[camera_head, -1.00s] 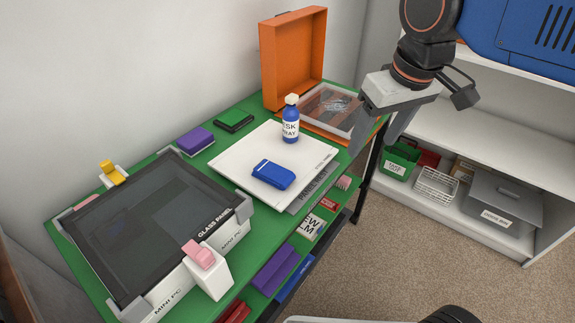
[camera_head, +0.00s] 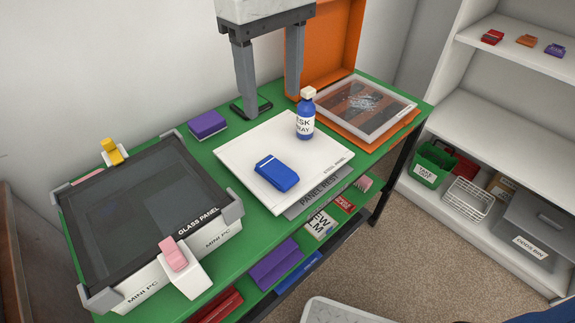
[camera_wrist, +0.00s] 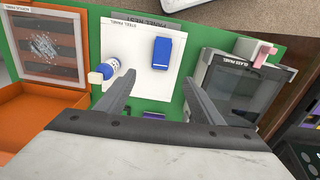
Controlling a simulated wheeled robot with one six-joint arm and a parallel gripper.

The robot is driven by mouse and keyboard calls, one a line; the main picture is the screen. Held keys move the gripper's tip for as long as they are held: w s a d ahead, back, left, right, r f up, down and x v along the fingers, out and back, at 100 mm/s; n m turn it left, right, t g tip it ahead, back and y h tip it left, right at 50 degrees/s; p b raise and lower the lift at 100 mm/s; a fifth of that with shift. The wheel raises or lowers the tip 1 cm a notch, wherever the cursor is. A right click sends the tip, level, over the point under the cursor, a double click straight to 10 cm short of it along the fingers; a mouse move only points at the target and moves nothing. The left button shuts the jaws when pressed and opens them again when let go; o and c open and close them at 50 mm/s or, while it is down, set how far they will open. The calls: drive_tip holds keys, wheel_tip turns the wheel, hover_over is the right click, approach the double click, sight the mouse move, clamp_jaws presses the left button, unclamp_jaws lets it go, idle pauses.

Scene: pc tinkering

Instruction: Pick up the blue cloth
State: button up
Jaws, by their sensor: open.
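The blue cloth (camera_head: 277,173) lies folded flat on the white steel panel (camera_head: 245,150), near its middle. It also shows in the wrist view (camera_wrist: 162,53), beyond my fingers. My gripper (camera_head: 271,105) is open and empty, pointing down above the back of the green table, behind the cloth in the head view. In the wrist view its two fingers (camera_wrist: 157,85) are spread wide, with the cloth ahead between their lines. A blue desk spray bottle (camera_head: 305,115) with a white cap stands upright on the same panel, to the right of and behind the cloth.
A mini PC with a glass panel (camera_head: 150,220) stands at the left, with pink and yellow clips. A purple block (camera_head: 207,125) lies behind the panel. An open orange case (camera_head: 325,45) stands at the back right. White shelves (camera_head: 480,130) stand at the right.

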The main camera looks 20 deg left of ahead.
sight(275, 168)
drive_tip(key=f, duration=1.7)
drive_tip(key=shift+s+a+f, duration=0.1)
drive_tip(key=shift+s+f, duration=0.1)
drive_tip(key=shift+c, duration=0.6)
drive_tip(key=c, duration=1)
